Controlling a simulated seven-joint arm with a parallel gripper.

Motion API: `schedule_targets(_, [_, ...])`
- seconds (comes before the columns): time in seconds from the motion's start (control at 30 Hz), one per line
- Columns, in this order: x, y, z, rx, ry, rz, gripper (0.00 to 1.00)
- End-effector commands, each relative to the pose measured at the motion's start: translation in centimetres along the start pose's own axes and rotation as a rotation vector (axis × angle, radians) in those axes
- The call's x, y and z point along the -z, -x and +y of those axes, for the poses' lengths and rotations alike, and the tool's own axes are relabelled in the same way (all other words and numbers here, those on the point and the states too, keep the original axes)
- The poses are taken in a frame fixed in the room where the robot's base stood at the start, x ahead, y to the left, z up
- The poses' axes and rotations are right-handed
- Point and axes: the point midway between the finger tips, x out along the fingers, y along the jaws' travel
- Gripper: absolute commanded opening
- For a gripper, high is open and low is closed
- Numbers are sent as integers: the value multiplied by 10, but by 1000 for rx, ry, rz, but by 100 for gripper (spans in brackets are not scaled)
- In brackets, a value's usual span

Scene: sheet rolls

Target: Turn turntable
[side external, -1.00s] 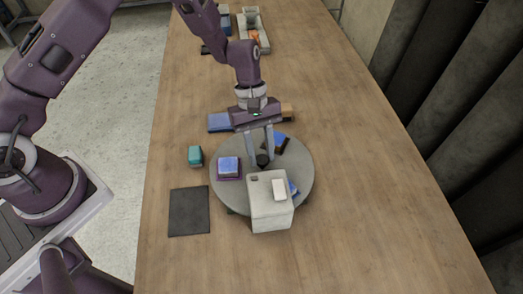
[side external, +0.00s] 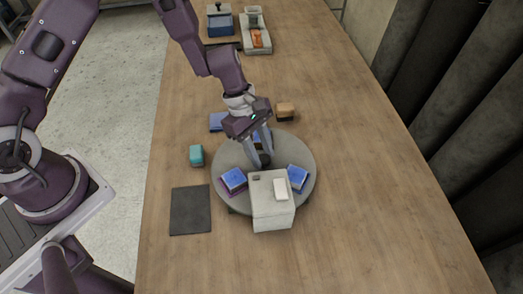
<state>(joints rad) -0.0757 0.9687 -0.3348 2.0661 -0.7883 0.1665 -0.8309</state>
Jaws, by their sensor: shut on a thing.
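The turntable (side external: 231,155) is a round grey disc on the wooden table. A dark knob (side external: 264,160) stands near its middle. My gripper (side external: 260,158) reaches down from behind, tilted, and its fingers are shut on the knob. Blue blocks on dark bases sit on the disc: one at the left (side external: 233,179), one at the right (side external: 297,177), and one at the back (side external: 257,138), partly hidden by my gripper. A light grey box (side external: 270,211) with a white panel stands at the front and hides part of the disc.
A teal block (side external: 196,155) and a dark square mat (side external: 190,210) lie left of the disc. A blue object (side external: 217,122) and an orange-brown block (side external: 285,112) lie behind it. A blue box (side external: 220,22) and a grey tray (side external: 256,42) stand far back. The table's right side is clear.

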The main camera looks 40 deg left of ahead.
Motion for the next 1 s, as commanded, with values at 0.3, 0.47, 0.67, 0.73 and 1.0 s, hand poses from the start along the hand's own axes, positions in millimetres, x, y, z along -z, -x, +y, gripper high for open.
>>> schedule_targets(0.3, [0,1,0,-64,145,-1,0])
schedule_targets(0.47, [0,1,-1,-94,218,-1,0])
schedule_targets(0.67, [-1,1,-2,-132,311,-2,0])
schedule_targets(0.73, [-1,0,-2,-145,343,-2,0])
schedule_targets(1.0, [-1,0,-3,-197,466,-2,0])
